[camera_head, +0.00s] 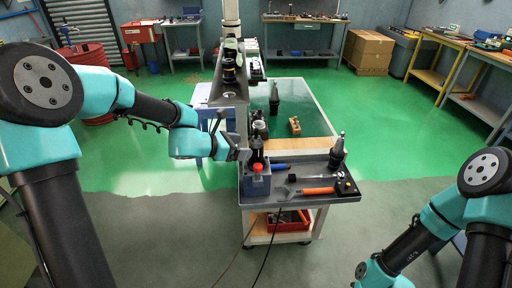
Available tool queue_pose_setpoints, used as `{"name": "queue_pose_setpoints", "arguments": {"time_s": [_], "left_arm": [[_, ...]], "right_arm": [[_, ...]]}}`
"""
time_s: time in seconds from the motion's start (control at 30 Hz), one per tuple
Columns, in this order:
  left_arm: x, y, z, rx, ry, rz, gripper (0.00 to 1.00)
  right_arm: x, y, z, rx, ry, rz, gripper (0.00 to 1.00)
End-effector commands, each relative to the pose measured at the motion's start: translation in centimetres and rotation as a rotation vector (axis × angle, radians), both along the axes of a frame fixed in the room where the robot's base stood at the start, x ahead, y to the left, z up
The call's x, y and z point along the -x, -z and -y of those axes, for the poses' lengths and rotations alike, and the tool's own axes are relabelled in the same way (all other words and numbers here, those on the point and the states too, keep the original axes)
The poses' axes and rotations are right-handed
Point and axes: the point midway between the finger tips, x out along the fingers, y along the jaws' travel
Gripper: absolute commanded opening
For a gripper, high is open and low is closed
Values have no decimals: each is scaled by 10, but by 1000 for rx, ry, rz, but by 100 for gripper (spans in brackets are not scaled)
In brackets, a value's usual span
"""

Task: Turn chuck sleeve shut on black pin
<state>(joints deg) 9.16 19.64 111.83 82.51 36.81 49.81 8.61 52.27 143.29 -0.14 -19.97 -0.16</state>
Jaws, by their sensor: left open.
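A dark tool holder (257,152) stands upright in a blue block (257,186) at the left end of the cart top. I take its upper part to be the chuck, but the sleeve and a black pin are too small to tell apart. A red round piece shows at its foot. My left gripper (246,155) is open beside the upper part of this holder, on its left. I cannot tell whether the fingers touch it. My right arm comes in at the lower right, and its gripper is outside the picture.
The cart's grey tray (290,196) holds an orange-handled tool (318,190), a silver wrench (310,177) and a blue-handled tool (280,166). Another dark holder (337,152) stands at the right, near a small black block (346,187). A machine column rises behind the blue block.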

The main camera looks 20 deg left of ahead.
Motion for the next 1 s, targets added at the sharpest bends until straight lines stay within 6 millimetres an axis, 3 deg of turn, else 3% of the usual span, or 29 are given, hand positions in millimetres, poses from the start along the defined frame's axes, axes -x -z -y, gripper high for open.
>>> {"name": "queue_pose_setpoints", "arguments": {"time_s": [0.33, 0.77, 1.0], "left_arm": [[-34, 21, 36, 0, 1, -1, 78], [-41, 25, 44, -1, 0, -1, 78], [-41, 25, 44, -1, 0, -1, 58]], "right_arm": [[0, 0, 0, 0, 0, 0, 26], [0, 0, 0, 0, 0, 0, 26], [0, 0, 0, 0, 0, 0, 26]]}}
